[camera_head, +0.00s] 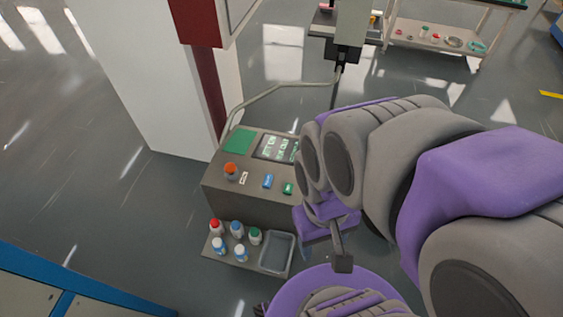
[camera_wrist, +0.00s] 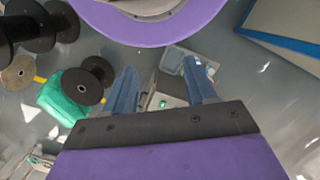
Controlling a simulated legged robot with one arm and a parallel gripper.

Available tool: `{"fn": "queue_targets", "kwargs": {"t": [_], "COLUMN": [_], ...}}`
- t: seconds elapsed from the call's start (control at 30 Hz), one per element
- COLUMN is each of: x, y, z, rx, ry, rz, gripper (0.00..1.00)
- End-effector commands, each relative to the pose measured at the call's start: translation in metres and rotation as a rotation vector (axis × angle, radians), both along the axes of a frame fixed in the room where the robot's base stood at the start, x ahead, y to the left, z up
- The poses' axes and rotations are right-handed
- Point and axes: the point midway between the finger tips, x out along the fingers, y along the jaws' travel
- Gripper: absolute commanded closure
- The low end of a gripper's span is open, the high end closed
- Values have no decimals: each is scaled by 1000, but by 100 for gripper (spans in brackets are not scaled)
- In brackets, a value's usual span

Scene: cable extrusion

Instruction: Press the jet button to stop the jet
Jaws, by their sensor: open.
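The control panel (camera_head: 222,190) is a grey box with a sloped top in the head view. I cannot read which button is marked jet. My gripper (camera_wrist: 163,80) is open and empty in the wrist view, with a small green button (camera_wrist: 162,103) showing between its blue fingers. In the head view my arm hides the panel's right side and most of the gripper.
A lower shelf in front of the panel holds several capped bottles (camera_head: 236,229) and a grey tray (camera_head: 277,252). A bent metal rail (camera_head: 280,86) rises behind the panel. A white-and-red column (camera_head: 160,80) stands behind left. Black spools (camera_wrist: 83,86) show in the wrist view. Floor at left is clear.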

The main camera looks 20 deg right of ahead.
Motion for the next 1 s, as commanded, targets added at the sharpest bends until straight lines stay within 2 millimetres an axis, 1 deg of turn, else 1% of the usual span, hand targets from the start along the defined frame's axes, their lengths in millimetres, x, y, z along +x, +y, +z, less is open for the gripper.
{"fn": "queue_targets", "kwargs": {"t": [0.03,0.07,0.57,1.0], "x": [0,0,0,0], "y": [0,0,0,0], "z": [0,0,0,0], "rx": [0,0,0,0], "ry": [0,0,0,0], "rz": [0,0,0,0], "gripper": [49,52,100,100]}}
